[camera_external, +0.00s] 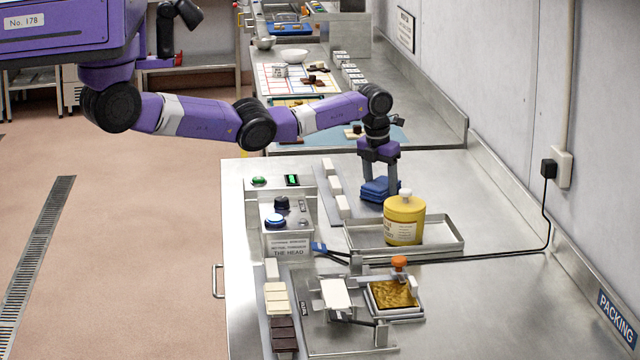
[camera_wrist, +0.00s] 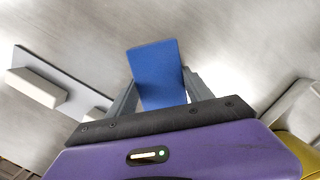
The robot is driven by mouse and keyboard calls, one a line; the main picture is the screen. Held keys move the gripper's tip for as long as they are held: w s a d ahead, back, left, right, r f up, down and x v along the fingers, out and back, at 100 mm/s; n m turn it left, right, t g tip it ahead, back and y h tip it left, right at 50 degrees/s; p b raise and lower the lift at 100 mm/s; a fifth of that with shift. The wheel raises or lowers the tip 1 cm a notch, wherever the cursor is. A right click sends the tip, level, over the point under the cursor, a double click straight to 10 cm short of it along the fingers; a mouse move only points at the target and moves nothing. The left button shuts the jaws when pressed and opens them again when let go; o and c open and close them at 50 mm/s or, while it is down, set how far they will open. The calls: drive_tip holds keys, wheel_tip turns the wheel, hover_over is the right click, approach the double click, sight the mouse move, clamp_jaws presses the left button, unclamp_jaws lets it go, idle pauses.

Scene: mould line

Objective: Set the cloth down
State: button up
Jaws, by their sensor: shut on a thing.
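The blue folded cloth (camera_external: 379,190) is at the far part of the near steel table, beyond the metal tray with the yellow jar. My gripper (camera_external: 379,180) points down over it and is shut on it. In the wrist view the cloth (camera_wrist: 157,73) stands out between the two fingers of my gripper (camera_wrist: 160,98). The cloth is at or just above the steel surface; I cannot tell whether it touches.
A metal tray (camera_external: 455,245) holding a yellow jar (camera_external: 404,222) stands just in front of the cloth. White blocks (camera_external: 337,190) on a strip lie to the left. A control box (camera_external: 290,243) stands further left. The steel table to the right (camera_external: 500,200) is clear.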

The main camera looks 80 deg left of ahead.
sight(377, 185)
drive_tip(key=o, duration=1.4)
drive_tip(key=shift+c, duration=0.2)
wheel_tip(377, 185, up, 12)
drive_tip(key=s+d, duration=0.1)
drive_tip(key=shift+d, duration=0.15)
drive_tip(key=shift+s, duration=0.1)
